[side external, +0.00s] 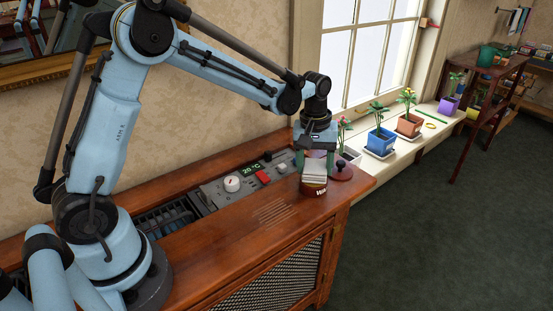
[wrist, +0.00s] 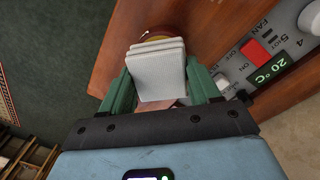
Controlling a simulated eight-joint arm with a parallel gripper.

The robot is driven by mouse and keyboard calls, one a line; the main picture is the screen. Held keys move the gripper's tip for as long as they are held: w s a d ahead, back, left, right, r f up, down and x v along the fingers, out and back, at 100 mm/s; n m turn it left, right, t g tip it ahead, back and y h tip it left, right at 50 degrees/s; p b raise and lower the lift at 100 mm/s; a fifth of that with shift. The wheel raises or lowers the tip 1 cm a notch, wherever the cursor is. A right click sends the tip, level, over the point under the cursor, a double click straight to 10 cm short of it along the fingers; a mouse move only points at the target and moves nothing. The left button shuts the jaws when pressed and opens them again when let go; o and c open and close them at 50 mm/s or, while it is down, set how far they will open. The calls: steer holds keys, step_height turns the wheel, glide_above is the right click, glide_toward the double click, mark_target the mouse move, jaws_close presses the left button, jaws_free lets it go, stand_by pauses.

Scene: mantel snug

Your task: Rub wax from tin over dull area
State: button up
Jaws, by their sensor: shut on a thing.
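My gripper (side external: 315,160) is shut on a white folded cloth pad (side external: 314,172), held between its green fingers; the pad also shows in the wrist view (wrist: 157,68). A dark red tin (side external: 313,189) with pale lettering stands on the wooden cabinet top directly below the pad. Only its rim area (wrist: 155,36) shows past the pad in the wrist view. I cannot tell whether pad and wax touch, as the pad hides the tin's inside. A dull, pale streaked patch (side external: 272,212) lies on the wood left of the tin.
A dark red round piece with a knob (side external: 341,172) sits right of the tin. A control panel with a white dial (side external: 232,184) and red switch (side external: 263,177) is set behind. Potted plants line the window sill (side external: 450,112). Wood around the dull patch is clear.

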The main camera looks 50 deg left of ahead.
steer(key=shift+r, duration=3.05)
steer(key=s+r+m, duration=0.7)
steer(key=s+m, duration=0.1)
steer(key=s, duration=0.3)
glide_above(315, 165)
steer(key=shift+g, duration=0.3)
step_height(315, 165, down, 7)
steer(key=shift+s+r, duration=0.1)
steer(key=shift+f, duration=3.15)
steer(key=shift+f, duration=0.6)
steer(key=shift+r, duration=0.15)
steer(key=shift+r, duration=3.45)
